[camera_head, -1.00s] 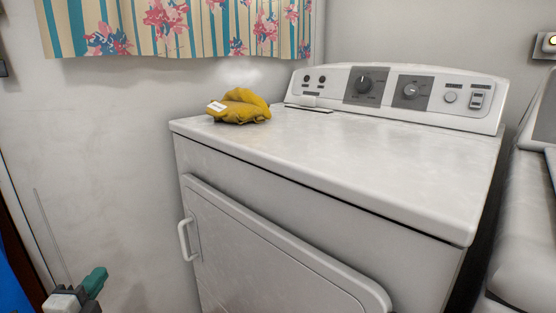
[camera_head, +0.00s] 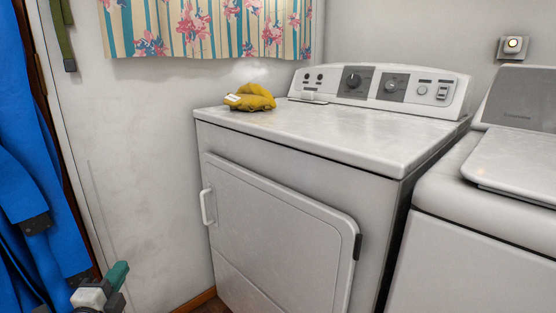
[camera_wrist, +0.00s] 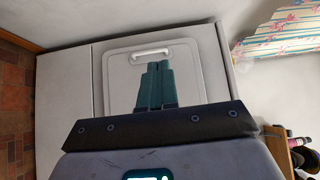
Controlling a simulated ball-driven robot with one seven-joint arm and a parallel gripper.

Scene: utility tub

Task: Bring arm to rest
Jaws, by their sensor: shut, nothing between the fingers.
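My gripper (camera_head: 119,272) shows at the lower left of the head view, with its green fingers pointing up. In the wrist view the two green fingers (camera_wrist: 155,68) lie side by side, shut, with nothing between them. Behind them in that view is the white dryer door with its handle (camera_wrist: 150,55). The gripper looks apart from the dryer; the exact distance is hard to tell. The rest of my arm is mostly out of the head view.
Blue clothing (camera_head: 35,170) hangs at the left. A floral curtain (camera_head: 200,28) hangs above. Tiled floor (camera_wrist: 14,110) shows in the wrist view.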

